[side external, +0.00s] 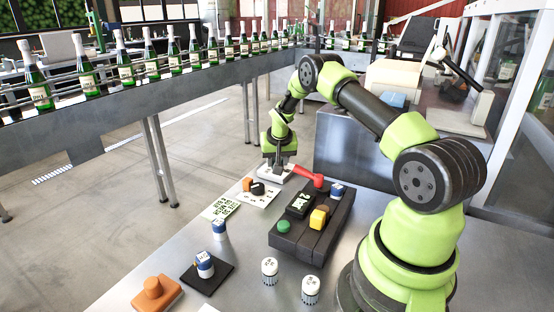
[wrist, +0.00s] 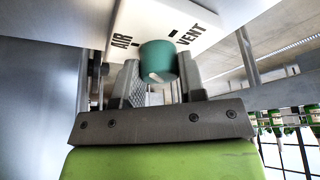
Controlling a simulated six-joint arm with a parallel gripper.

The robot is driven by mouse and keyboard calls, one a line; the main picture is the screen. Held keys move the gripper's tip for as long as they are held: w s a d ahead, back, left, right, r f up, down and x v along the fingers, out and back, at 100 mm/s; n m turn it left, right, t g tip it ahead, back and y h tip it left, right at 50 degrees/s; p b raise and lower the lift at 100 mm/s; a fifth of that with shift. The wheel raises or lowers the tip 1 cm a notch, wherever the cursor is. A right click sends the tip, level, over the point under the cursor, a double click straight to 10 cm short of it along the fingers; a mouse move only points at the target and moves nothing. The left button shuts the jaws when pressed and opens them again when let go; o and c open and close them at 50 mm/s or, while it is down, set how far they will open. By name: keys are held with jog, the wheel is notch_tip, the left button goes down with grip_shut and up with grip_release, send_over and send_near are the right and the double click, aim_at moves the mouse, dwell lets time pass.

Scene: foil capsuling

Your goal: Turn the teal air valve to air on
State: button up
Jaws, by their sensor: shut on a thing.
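The teal valve knob (wrist: 158,60) shows in the wrist view in front of a white plate (wrist: 203,22). The plate is printed AIR on the left and VENT on the right, with short black marks beside the words. My gripper (wrist: 158,80) is shut on the knob, one ridged finger on each side. A pale notch shows on the knob's near face; I cannot tell which word it points to. In the side view my gripper (side external: 279,162) is low at the table's far edge, over a white plate, and it hides the knob.
Printed cards, small blue-and-white pieces and an orange piece (side external: 154,292) lie on the metal table. A conveyor (side external: 120,130) of green bottles runs behind.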

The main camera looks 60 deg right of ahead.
jog(key=shift+n, duration=0.6)
jog(key=shift+t, duration=0.3)
jog(key=o, duration=0.9)
jog(key=shift+o, duration=0.2)
jog(key=v, duration=1)
jog(key=shift+w+d, duration=0.1)
jog(key=shift+d, duration=0.05)
